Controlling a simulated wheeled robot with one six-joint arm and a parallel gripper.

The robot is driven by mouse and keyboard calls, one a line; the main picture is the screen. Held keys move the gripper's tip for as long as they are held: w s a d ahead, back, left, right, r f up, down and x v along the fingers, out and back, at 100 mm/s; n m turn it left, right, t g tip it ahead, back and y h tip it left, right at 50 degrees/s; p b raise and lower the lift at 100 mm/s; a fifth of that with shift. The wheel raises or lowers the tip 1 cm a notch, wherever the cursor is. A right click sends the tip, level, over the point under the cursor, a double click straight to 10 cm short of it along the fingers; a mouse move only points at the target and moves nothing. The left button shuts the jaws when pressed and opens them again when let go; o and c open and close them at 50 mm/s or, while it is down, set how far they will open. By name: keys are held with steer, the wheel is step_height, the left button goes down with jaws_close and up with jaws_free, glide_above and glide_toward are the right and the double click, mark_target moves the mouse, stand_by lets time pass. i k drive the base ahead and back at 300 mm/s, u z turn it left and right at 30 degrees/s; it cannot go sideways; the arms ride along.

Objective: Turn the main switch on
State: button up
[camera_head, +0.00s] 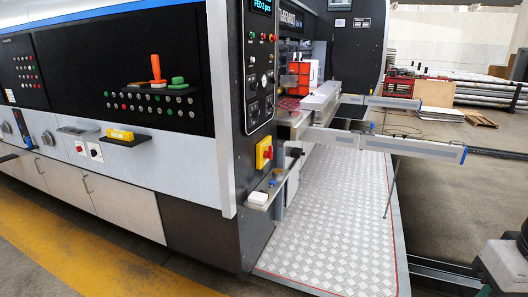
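A red rotary knob on a yellow plate, which looks like the main switch (264,152), is on the dark end panel of the machine, near the middle of the view. The knob's exact setting is too small to tell. Nothing covers it. My gripper is not in view. A pale and dark part at the bottom right corner may belong to my arm.
The floor with a yellow stripe (90,255) is clear in front.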

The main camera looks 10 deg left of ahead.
mark_target(266, 154)
steer(key=u, duration=0.25)
steer(key=i, duration=0.7)
steer(key=u, duration=0.2)
steer(key=k, duration=0.45)
steer(key=z, duration=0.45)
steer(key=i, duration=1.4)
steer(key=u, duration=0.15)
